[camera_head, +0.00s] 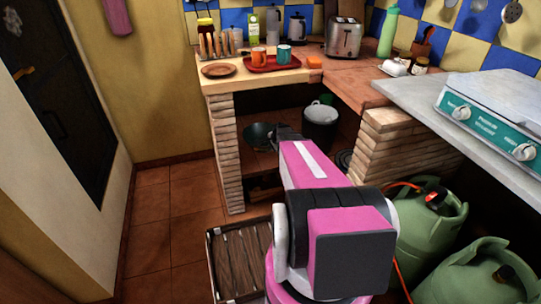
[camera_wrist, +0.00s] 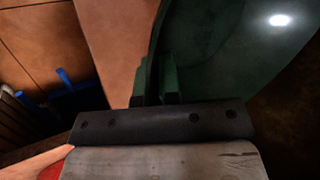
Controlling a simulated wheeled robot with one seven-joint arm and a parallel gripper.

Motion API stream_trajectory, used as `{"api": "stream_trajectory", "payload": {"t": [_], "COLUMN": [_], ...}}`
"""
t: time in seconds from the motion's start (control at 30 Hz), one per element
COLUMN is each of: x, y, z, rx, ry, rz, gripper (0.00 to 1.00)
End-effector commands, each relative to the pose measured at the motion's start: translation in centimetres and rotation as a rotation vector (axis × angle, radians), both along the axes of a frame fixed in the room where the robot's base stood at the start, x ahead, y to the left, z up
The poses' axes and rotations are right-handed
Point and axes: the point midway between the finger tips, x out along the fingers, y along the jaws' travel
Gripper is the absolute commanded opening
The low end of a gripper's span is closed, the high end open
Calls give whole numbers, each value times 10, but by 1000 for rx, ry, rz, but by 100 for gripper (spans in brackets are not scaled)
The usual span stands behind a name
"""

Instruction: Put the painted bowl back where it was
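A dark, greenish round bowl (camera_head: 257,136), which I take to be the painted bowl, is in the open space under the brick counter. Its paint pattern cannot be made out. In the wrist view the glossy dark green bowl (camera_wrist: 235,60) fills the upper right, its curved rim running down between my fingers. My gripper (camera_wrist: 155,88) appears shut on that rim, one finger on each side. In the head view my pink and black arm reaches under the counter and hides most of my gripper. Whether the bowl touches the shelf cannot be told.
A grey pot (camera_head: 320,114) stands right of the bowl under the counter. A brick pillar (camera_head: 227,150) bounds the opening on the left. A wooden crate (camera_head: 238,262) is on the floor. Green gas cylinders (camera_head: 432,222) stand at right. A red tray (camera_head: 270,64) with mugs is on the counter.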

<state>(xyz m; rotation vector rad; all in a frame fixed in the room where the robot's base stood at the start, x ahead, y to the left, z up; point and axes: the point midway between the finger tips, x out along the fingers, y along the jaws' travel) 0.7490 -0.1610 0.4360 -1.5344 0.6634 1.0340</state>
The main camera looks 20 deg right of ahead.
Motion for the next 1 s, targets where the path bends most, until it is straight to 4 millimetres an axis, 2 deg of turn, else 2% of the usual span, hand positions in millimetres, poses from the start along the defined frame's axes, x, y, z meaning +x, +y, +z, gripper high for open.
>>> {"api": "stream_trajectory", "payload": {"t": [0.03, 0.27, 0.5, 0.9, 0.93, 1.0], "x": [1, 1, 1, 0, 0, 0], "y": [0, 0, 0, 0, 0, 0], "z": [-9, -26, -54, -58, -58, -58], "rx": [0, 1, 1, 1, 1, 1], "ry": [0, -2, -1, -2, 0, 0], "rz": [-1, -1, -1, -1, 0, 0], "gripper": [0, 0, 0, 0, 14, 30]}}
